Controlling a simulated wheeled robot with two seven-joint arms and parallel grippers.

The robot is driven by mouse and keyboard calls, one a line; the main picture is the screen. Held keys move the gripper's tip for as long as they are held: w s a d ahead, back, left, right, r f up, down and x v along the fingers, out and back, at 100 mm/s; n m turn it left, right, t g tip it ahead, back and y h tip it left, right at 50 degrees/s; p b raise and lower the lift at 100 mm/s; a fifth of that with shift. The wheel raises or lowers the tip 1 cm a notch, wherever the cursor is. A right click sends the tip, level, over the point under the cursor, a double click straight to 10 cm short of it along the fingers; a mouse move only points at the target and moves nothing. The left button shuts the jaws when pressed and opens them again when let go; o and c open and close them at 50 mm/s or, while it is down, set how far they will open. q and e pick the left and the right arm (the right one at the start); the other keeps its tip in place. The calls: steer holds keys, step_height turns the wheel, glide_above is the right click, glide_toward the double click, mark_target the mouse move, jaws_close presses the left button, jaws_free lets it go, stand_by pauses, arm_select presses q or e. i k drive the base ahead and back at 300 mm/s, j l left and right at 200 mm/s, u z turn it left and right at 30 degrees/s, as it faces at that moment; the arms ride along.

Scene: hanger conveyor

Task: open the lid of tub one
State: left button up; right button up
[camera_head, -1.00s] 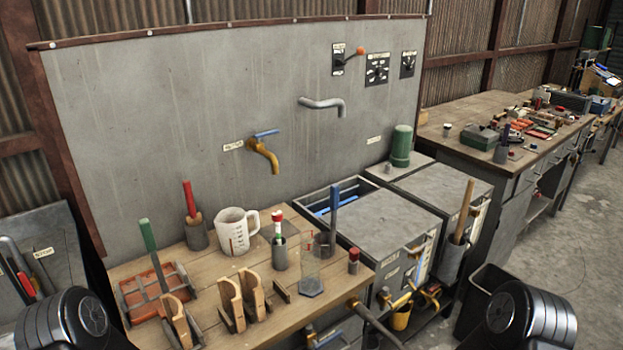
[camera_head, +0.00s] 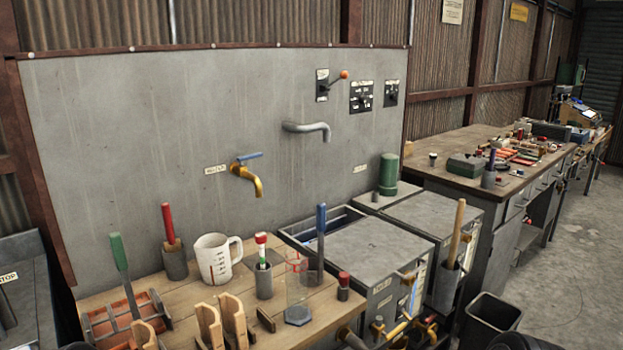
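Two grey metal tubs stand side by side right of the wooden bench. The nearer tub (camera_head: 362,296) has a flat grey lid (camera_head: 375,248) over most of its top. Its left end shows an open strip with something blue inside. The farther tub has a flat grey lid (camera_head: 436,213) that looks closed. Small labels on the tubs are too small to read, so I cannot tell which is tub one. Neither of my grippers is in view.
The wooden bench (camera_head: 185,293) holds a measuring jug (camera_head: 213,259), upright-handled tools and wooden holders. A brass tap (camera_head: 245,180) and grey spout (camera_head: 308,129) stick out from the wall panel. A dark bin (camera_head: 490,318) stands on the floor at right.

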mark_target(434, 215)
steer(key=l+z, duration=0.1)
steer(key=z, duration=0.2)
steer(key=i+l+z, duration=0.1)
steer(key=z, duration=0.15)
steer(key=i+l+z, duration=0.3)
steer(key=i+l, duration=0.25)
steer(key=l, duration=0.15)
steer(key=i+l+z, duration=0.35)
steer(key=i+l, duration=0.55)
steer(key=i, duration=0.15)
steer(key=i+l, duration=0.35)
steer(key=i, duration=0.15)
